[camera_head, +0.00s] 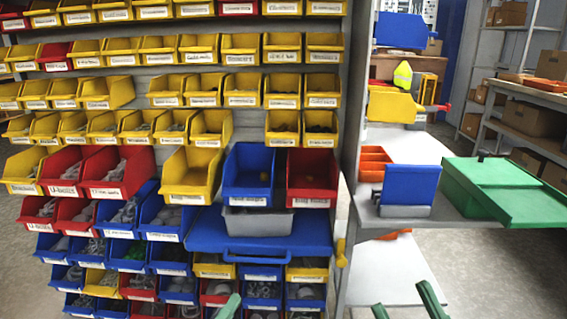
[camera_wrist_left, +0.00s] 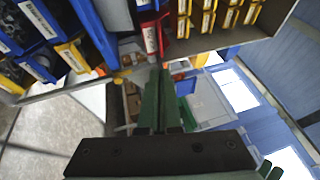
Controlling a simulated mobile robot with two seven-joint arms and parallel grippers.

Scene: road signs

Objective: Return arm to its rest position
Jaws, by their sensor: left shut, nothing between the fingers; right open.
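My left gripper (camera_head: 229,306) shows only as a green fingertip at the bottom edge of the head view, in front of the lower bins. In the left wrist view its two green fingers (camera_wrist_left: 161,95) lie together, shut and empty. My right gripper (camera_head: 402,297) shows as two green fingertips at the bottom right of the head view. They are spread apart with nothing between them. The rest of both arms is out of the head view.
A rack of yellow, red and blue bins (camera_head: 203,172) fills the left and middle. A blue tray (camera_head: 268,244) juts out from it. At right stand a blue holder (camera_head: 407,190) and a green case (camera_head: 500,188) on a grey shelf. Floor shows at lower right.

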